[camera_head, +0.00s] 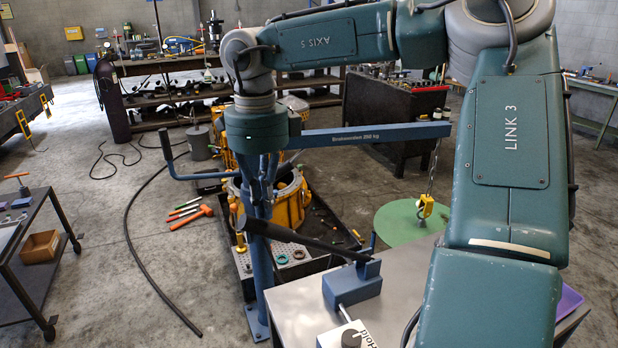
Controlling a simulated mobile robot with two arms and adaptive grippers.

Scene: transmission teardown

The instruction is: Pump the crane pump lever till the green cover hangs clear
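The crane has a blue post (262,275) and a blue boom (375,134) reaching right. A chain hangs from the boom to a yellow hook block (425,206). The black pump lever (305,239) slopes up leftward from a blue pump block (353,284). My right gripper (262,205) points down near the lever's left end, in front of the post. Its fingers blend with the post, so contact and opening are unclear. My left gripper is out of view.
A yellow housing (292,203) stands in a dark tray behind the post. The pump block sits on a grey table (300,308) beside a white box with a knob (351,338). Orange-handled tools (190,217) and a black hose (135,235) lie on the floor.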

